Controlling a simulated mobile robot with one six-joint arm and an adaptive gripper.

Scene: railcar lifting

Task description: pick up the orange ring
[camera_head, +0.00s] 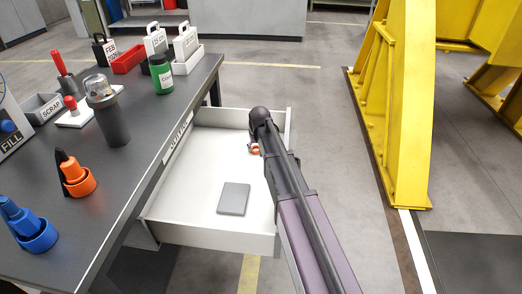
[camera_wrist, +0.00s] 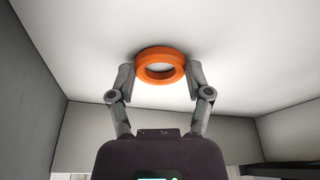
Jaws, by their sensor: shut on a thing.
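The orange ring (camera_wrist: 160,66) lies near the white drawer floor in the wrist view, between my two gripper fingers (camera_wrist: 160,75). The fingers touch it from both sides and are shut on it. I cannot tell whether the ring rests on the drawer floor or is just clear of it. In the head view, a small part of the orange ring (camera_head: 254,149) shows beside my arm, inside the open drawer (camera_head: 160,207). My arm hides the rest of the ring and most of the gripper there.
A grey flat block (camera_head: 234,198) lies in the drawer's front part. Drawer walls stand around my gripper. The dark workbench (camera_head: 150,140) at the left holds an orange holder (camera_head: 79,184), a blue holder (camera_head: 36,234) and a green bottle (camera_head: 162,76). A yellow frame (camera_head: 400,110) stands at the right.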

